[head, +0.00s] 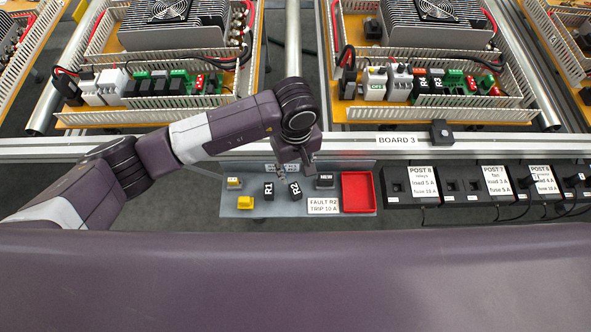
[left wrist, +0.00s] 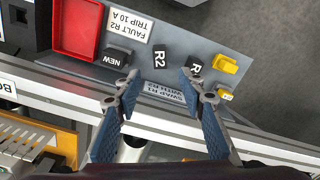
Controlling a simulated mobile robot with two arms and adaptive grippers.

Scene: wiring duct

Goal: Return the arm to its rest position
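My left arm reaches in from the left in the head view, and its gripper (head: 292,168) hangs over the back edge of a grey tray (head: 232,210). In the left wrist view this gripper (left wrist: 160,80) is open, with nothing between its fingertips. Black block R2 (left wrist: 159,59) lies in the tray just beyond the gap. Block R1 (left wrist: 196,68) is partly hidden by one finger. In the head view, R1 (head: 268,189) and R2 (head: 295,188) lie side by side, tilted. My right gripper is not in view.
The tray also holds a NEW block (head: 326,180), a red bin (head: 357,191), yellow pieces (head: 245,202) and a FAULT R2 label (head: 323,206). Black post boxes (head: 448,184) stand to the right. Behind runs a metal rail (head: 350,142) with wired boards, R4 and R3 (head: 428,82) among their parts.

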